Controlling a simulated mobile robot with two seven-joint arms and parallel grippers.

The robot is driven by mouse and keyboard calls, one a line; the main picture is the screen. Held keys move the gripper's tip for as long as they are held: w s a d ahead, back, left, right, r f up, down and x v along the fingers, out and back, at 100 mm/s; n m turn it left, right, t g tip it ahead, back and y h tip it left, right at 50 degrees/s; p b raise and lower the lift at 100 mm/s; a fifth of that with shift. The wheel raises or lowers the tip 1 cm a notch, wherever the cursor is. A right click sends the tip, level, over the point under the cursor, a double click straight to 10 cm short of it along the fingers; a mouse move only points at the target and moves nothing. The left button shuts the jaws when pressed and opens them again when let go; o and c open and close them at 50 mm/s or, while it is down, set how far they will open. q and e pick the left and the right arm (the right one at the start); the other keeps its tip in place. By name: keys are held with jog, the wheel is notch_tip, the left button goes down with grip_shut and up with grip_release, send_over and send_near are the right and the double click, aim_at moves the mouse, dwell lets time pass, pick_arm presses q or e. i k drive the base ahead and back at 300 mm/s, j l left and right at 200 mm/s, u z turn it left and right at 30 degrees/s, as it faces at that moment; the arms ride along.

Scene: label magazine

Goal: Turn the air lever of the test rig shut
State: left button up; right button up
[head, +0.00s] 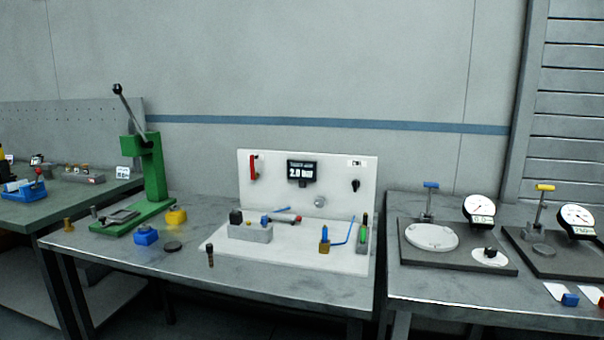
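The test rig (330,164) is a white upright panel with a white base plate (300,258) on the middle table. A red lever (253,167) hangs upright at the panel's upper left; it looks like the air lever. A dark display (301,171) at the panel's middle reads about 2.0. A small black knob (356,185) sits at the panel's right, below a small label. A round grey fitting (320,201) is under the display. Neither of my grippers is in view.
A green lever press (152,180) stands left of the rig. A grey block (250,232), a blue tube (352,231) and small parts occupy the rig's base. Dial gauges (479,211) stand on the right table. The middle table's front strip is mostly clear.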

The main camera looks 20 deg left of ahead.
aim_at(254, 176)
jog(key=i+j+z, duration=0.1)
jog(key=j+z, duration=0.2)
jog(key=j, duration=0.6)
jog(key=j+z, duration=0.3)
jog(key=j, duration=0.6)
jog(key=i, duration=0.05)
